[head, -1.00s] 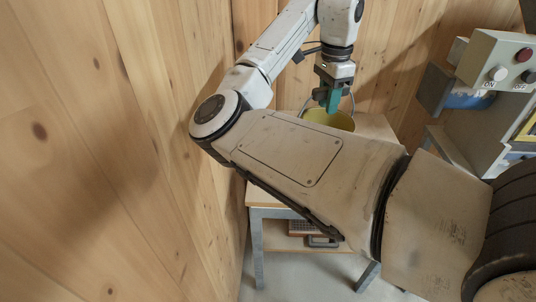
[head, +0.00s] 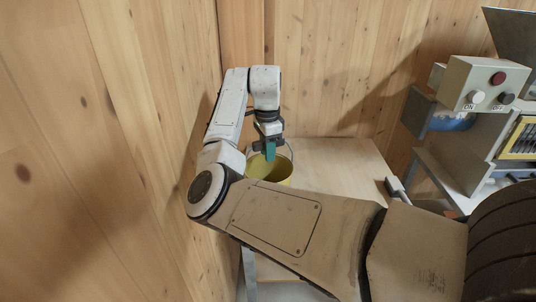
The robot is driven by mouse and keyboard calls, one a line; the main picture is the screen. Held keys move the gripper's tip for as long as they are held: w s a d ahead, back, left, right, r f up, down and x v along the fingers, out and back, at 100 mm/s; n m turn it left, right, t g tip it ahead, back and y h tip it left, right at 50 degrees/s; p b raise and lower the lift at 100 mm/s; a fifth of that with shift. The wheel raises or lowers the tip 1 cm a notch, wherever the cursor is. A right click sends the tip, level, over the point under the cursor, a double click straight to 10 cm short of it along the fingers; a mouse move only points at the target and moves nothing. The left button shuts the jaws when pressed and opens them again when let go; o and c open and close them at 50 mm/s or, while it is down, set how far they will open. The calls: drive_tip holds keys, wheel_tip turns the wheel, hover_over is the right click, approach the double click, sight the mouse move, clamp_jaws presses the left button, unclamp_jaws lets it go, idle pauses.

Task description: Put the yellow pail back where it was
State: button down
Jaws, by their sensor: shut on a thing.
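The yellow pail (head: 283,174) is at the left end of the wooden table, close to the left wall. It looks upright, and its open rim and thin wire handle show. My gripper (head: 269,157) points down at the pail and is shut, with its teal fingers at the pail's rim and handle. It is hard to tell whether it grips the handle or the rim. My forearm hides the lower part of the pail, so I cannot tell whether its base touches the table.
The wooden table (head: 338,169) is bare to the right of the pail. A grey tool with a handle (head: 396,188) lies at its right edge. The feed mixer's control box (head: 484,86) with ON and OFF buttons stands at the right. Wood-panelled walls close off the left and back.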

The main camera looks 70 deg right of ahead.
drive_tip(key=shift+f, duration=0.9)
drive_tip(key=shift+s+f, duration=0.1)
drive_tip(key=c, duration=0.9)
unclamp_jaws()
wheel_tip(320, 180, up, 12)
drive_tip(key=shift+r, duration=0.1)
